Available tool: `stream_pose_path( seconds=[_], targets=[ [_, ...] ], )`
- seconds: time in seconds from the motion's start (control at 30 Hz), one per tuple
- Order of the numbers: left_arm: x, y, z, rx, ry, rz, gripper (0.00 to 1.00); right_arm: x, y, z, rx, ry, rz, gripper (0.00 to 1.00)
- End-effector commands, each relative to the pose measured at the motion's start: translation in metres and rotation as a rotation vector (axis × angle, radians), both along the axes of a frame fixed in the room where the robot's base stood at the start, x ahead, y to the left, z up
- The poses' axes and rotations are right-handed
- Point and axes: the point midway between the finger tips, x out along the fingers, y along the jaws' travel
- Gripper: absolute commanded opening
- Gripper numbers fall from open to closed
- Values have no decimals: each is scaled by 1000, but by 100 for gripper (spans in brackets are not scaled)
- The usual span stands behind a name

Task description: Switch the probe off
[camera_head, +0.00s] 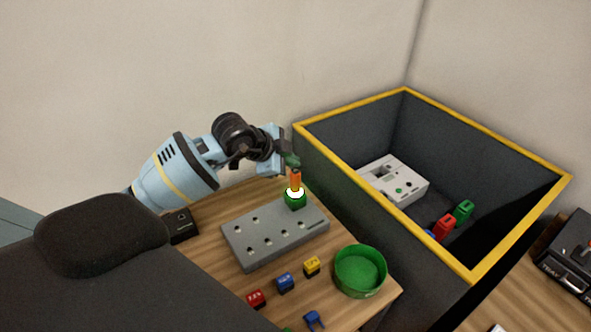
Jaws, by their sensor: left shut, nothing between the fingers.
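A slim orange piece (295,179) with a white ring below it stands upright over a green block (295,202) at the back right corner of a grey plate with holes (262,238). This may be the probe; I cannot tell for certain. My left gripper (292,162) is shut and empty, its dark fingertips right at the top of the orange piece. I cannot tell whether they touch. A small black box (182,224) lies on the wooden table left of the plate. My right gripper is not in view.
A deep dark bin with a yellow rim (350,158) stands to the right, holding a white panel (400,180) and red, green and blue blocks. A green bowl (360,271) and small coloured blocks (285,282) lie in front of the plate. A black device (570,258) is far right.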

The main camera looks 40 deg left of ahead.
Motion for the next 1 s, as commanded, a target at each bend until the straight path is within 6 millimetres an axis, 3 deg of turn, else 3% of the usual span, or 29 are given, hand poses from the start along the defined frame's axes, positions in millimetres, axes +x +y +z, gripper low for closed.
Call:
stream_pose_path(
  seconds=[1.0],
  targets=[
    [0, 0, -9, 0, 0, 0, 0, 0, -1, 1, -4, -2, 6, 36]
  ],
)
